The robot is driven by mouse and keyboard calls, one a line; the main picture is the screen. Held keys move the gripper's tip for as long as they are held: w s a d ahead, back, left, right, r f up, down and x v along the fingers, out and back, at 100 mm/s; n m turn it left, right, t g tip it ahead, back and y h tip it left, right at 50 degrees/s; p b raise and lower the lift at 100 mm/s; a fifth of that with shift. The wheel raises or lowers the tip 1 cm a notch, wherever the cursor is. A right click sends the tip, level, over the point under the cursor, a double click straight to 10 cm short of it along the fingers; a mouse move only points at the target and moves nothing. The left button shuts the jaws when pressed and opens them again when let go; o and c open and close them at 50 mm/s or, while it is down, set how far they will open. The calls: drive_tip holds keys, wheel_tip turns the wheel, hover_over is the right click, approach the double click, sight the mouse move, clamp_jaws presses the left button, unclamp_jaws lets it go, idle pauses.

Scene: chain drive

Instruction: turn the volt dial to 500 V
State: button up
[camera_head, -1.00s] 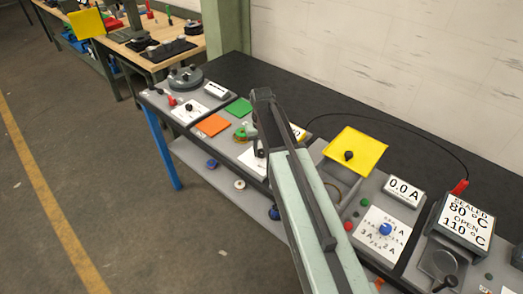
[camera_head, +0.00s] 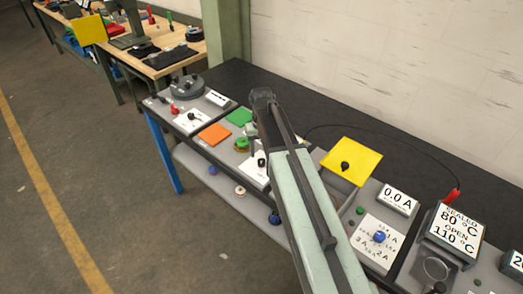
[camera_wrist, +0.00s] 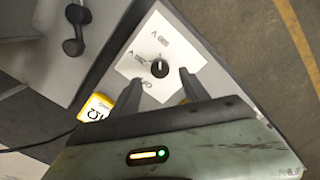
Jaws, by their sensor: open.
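The volt dial is a small black knob (camera_wrist: 160,67) on a white panel (camera_wrist: 178,50) in the wrist view. Its printed labels appear turned; a "V" shows on two, but the numbers are too small to read surely. A pale pointer line on the knob runs roughly up and down in that view. My gripper (camera_wrist: 159,73) is open, with its two dark fingers on either side of the knob's near edge. I cannot tell its height above the panel. In the head view the knob (camera_head: 262,162) shows beside my arm, which hides part of that panel.
A yellow meter marked Ω (camera_wrist: 97,108) lies near the panel. In the head view, an orange square (camera_head: 214,134), a yellow plate (camera_head: 352,155), a blue dial (camera_head: 380,237) and a "0.0 A" display (camera_head: 398,200) stand along the bench. Bare black benchtop (camera_head: 285,110) lies behind.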

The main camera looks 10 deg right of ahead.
wheel_tip(320, 180, up, 2)
drive_tip(key=shift+r+p, duration=0.25)
drive_tip(key=shift+p, duration=0.3)
drive_tip(key=shift+f, duration=0.15)
drive_tip(key=shift+c, duration=0.5)
drive_tip(key=s, duration=0.5)
drive_tip(key=s+f+b, duration=0.1)
drive_tip(key=s, duration=0.4)
drive_tip(key=s+f+b, duration=0.1)
drive_tip(key=s, duration=0.3)
drive_tip(key=shift+s+a, duration=0.1)
drive_tip(key=shift+s, duration=0.3)
drive_tip(key=c, duration=0.3)
drive_tip(key=shift+c, duration=0.2)
